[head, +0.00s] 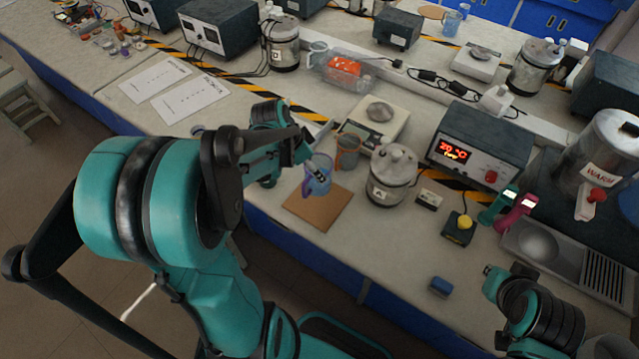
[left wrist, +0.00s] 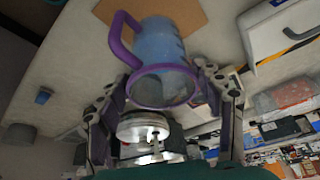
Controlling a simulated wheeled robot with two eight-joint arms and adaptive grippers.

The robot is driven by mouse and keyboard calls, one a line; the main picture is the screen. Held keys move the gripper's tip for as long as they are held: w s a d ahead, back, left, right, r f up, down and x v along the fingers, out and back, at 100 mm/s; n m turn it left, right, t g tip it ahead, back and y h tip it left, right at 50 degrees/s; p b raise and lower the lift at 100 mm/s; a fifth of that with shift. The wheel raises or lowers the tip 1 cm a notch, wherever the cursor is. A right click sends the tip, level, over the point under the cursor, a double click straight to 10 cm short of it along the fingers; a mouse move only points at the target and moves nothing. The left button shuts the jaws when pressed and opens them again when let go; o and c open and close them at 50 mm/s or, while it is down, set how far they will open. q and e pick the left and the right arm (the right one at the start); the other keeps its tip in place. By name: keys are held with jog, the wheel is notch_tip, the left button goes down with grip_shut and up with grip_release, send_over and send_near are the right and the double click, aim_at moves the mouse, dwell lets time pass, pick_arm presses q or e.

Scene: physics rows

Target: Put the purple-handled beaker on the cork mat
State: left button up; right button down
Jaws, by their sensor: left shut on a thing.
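The purple-handled beaker (head: 319,181) is blue and see-through, with a purple rim and handle. My left gripper (head: 312,168) is shut on it; in the left wrist view the fingers (left wrist: 165,88) flank the beaker (left wrist: 160,48) near its rim, with the handle to the left. The tan, square cork mat (head: 315,209) lies at the counter's front edge. The beaker overlaps the mat's far part in the head view, and the mat (left wrist: 197,14) shows behind its base in the wrist view. I cannot tell whether they touch. My right arm is at the lower right; its fingers are unclear.
A brown-handled beaker (head: 348,153) stands close behind the held one, by a scale (head: 374,123). A lidded steel pot (head: 392,174) stands just right of the mat. A blue block (head: 440,286) lies near the front edge. The counter between mat and block is mostly clear.

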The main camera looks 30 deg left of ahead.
aim_at(313, 182)
pick_arm(q)
notch_tip(313, 182, down, 7)
jog(key=shift+f+b, duration=0.1)
jog(key=shift+b, duration=1.1)
jog(key=shift+s, duration=0.1)
jog(key=o, duration=1.8)
